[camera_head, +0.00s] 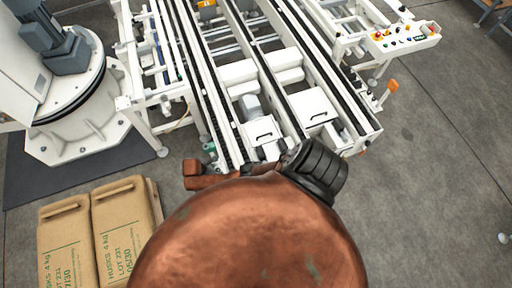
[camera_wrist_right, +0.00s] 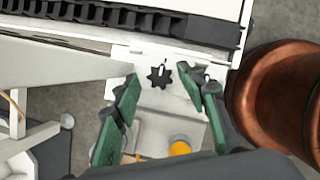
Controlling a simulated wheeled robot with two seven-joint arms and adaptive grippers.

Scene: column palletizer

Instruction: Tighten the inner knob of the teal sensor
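In the right wrist view, a black star-shaped knob (camera_wrist_right: 159,76) with a pale mark sits on a white bracket plate (camera_wrist_right: 150,98). My right gripper (camera_wrist_right: 157,84) has two green fingers spread apart, one on each side of this knob, with gaps visible. Another dark knob (camera_wrist_right: 208,76) shows partly behind the right finger. I cannot tell which knob is the inner one. No teal sensor body can be made out clearly. In the head view, small green finger parts of my right gripper (camera_head: 209,150) show beside the conveyor's near left end. My left gripper is not in view.
A white conveyor frame (camera_head: 322,62) with dark rails fills the middle. An orange round part (camera_wrist_right: 179,148) lies below the plate. Husk sacks (camera_head: 122,220) stand at the lower left, a machine base (camera_head: 85,130) at the left.

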